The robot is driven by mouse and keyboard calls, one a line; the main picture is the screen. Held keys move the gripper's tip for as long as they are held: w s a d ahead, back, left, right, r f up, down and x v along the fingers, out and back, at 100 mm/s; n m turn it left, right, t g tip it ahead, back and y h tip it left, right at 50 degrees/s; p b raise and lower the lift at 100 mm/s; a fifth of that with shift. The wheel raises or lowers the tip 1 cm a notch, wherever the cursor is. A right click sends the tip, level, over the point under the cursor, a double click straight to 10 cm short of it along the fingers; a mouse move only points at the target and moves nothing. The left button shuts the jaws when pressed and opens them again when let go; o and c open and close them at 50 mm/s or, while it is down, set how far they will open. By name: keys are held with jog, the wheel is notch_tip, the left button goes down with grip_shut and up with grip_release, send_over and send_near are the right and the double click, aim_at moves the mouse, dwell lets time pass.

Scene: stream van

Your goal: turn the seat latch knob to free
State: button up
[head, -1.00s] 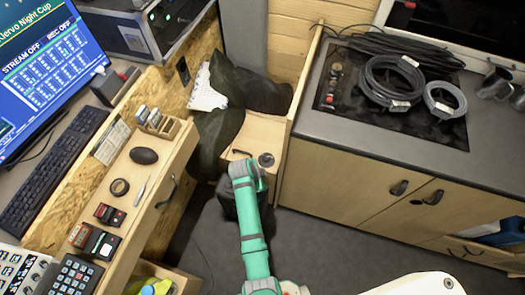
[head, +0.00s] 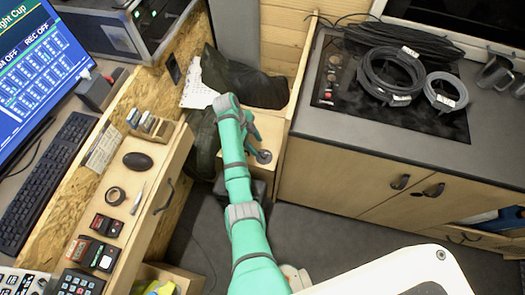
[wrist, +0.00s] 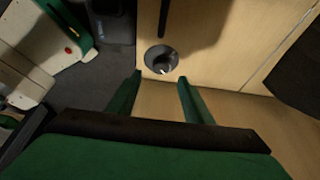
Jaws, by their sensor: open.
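The seat latch knob (head: 264,156) is a small dark round piece on the pale wooden seat box (head: 268,178). In the wrist view the knob (wrist: 161,59) looks like a grey round disc with a bright spot on it. My gripper (wrist: 160,77) is open, with one green finger on each side below the knob in the picture and nothing between them. The knob lies just beyond the fingertips; I cannot tell whether they touch it. In the head view my arm reaches over the box and partly covers it. The knob's setting cannot be read.
A dark cloth (head: 258,86) lies behind the box. A wooden cabinet (head: 350,165) stands at right, a desk with a drawer handle (head: 163,197) at left. Floor (head: 330,240) is clear before the cabinet.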

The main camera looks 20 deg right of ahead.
aim_at(263, 154)
jog(key=x, duration=0.7)
jog(key=shift+c, duration=0.3)
jog(key=c, duration=1)
